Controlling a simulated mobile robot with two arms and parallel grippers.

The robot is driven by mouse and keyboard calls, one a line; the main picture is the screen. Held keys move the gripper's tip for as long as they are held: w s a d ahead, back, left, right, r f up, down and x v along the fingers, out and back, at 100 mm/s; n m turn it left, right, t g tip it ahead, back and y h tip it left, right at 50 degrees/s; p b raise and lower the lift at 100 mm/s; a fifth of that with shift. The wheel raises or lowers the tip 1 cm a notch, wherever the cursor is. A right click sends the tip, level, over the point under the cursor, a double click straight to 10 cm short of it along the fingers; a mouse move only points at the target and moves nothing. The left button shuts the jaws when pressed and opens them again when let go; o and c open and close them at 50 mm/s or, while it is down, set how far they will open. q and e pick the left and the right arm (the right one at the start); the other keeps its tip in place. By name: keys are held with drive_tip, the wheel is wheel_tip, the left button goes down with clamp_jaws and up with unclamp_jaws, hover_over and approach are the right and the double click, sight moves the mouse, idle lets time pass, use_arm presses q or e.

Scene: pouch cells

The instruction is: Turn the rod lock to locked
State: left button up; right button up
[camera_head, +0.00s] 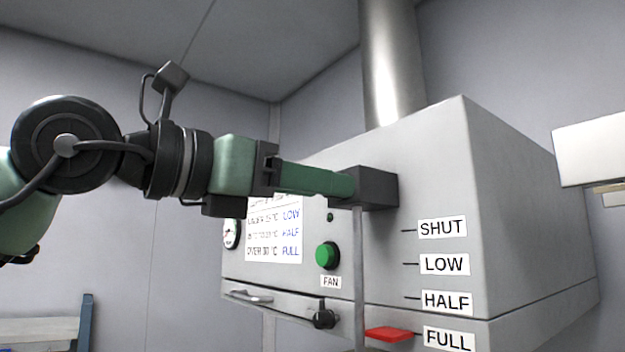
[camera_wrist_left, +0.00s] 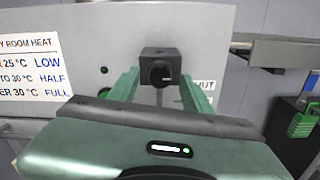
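A black block with a round dark knob facing out sits at the top of a thin vertical rod (camera_head: 359,270) on the grey hood. This black block (camera_head: 378,188) also shows in the left wrist view (camera_wrist_left: 160,56). I cannot tell which part is the rod lock; a small black knob (camera_head: 323,319) also sits low on the hood front. My left gripper (camera_head: 352,187) reaches the block from the left. In the left wrist view its green fingers (camera_wrist_left: 160,80) stand apart on either side of the block and knob, with narrow gaps. My right gripper is out of view.
The grey hood (camera_head: 430,150) carries SHUT, LOW, HALF and FULL labels, a red pointer (camera_head: 388,334), a green fan button (camera_head: 327,255) and a printed card (camera_head: 274,230). A metal duct (camera_head: 393,70) rises behind it. A white box-like thing (camera_head: 590,150) projects at the right.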

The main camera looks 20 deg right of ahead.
use_arm(q)
clamp_jaws()
drive_tip(key=shift+s+r+n+b, duration=0.1)
drive_tip(key=shift+n+b, duration=2.7)
drive_tip(key=shift+n, duration=1.65)
drive_tip(key=shift+r+n+b, duration=0.1)
drive_tip(key=shift+n+b, duration=2.65)
drive_tip(key=shift+n, duration=1.7)
